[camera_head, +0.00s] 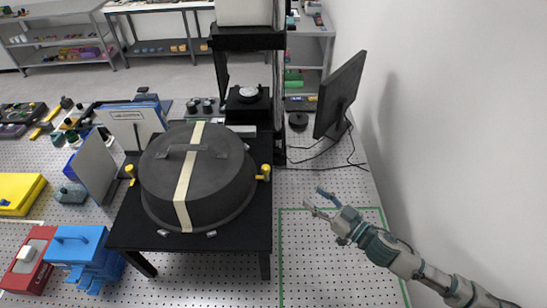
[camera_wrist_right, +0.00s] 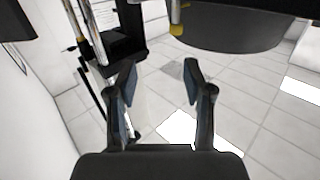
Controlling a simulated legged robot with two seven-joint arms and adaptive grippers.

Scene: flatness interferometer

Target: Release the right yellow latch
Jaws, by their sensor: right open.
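The right yellow latch (camera_head: 265,172) sits at the right edge of a round dark grey cover (camera_head: 221,178) with a cream band across it. A second yellow latch (camera_head: 130,172) is at the cover's left edge. My right gripper (camera_head: 315,199) is open and empty, to the right of and nearer than the right latch, with a clear gap between them. In the right wrist view, the open fingers (camera_wrist_right: 160,78) are in the lower middle. A yellow latch part (camera_wrist_right: 177,29) shows above them, beside the dark cover's rim (camera_wrist_right: 230,38). My left gripper is not in view.
The cover stands on a black table (camera_head: 240,238). A monitor (camera_head: 340,95) with loose cables stands behind my right gripper, near the white wall (camera_head: 450,120). Blue (camera_head: 80,245) and red (camera_head: 30,262) boxes lie at left.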

